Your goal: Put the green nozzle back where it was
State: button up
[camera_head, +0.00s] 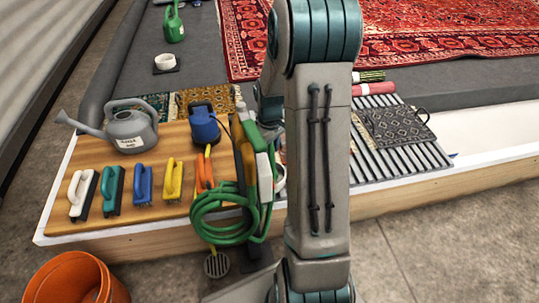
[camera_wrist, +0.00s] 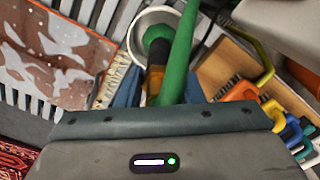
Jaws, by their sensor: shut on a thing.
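The green nozzle (camera_wrist: 178,62) shows in the wrist view as a long green piece. A black and orange part sits beside its lower end. My gripper (camera_wrist: 158,92) is shut on it, with blue fingertips partly visible on either side. A white round cup (camera_wrist: 137,38) lies just behind the nozzle, overlapping it in the picture. Whether they touch I cannot tell. A coiled green hose (camera_head: 225,216) hangs at the board's front edge.
A wooden board (camera_head: 95,160) holds a grey watering can (camera_head: 131,131), several coloured brushes and a blue pump-like item (camera_head: 204,124). A slatted rack (camera_head: 415,158) with a small patterned mat stands right. An orange bucket (camera_head: 76,281) is on the floor. Red rugs lie behind.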

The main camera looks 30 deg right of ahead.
jog(key=shift+f, duration=0.85)
jog(key=o, duration=1)
notch_tip(320, 180, up, 12)
jog(key=p, duration=0.4)
jog(key=shift+p, duration=0.3)
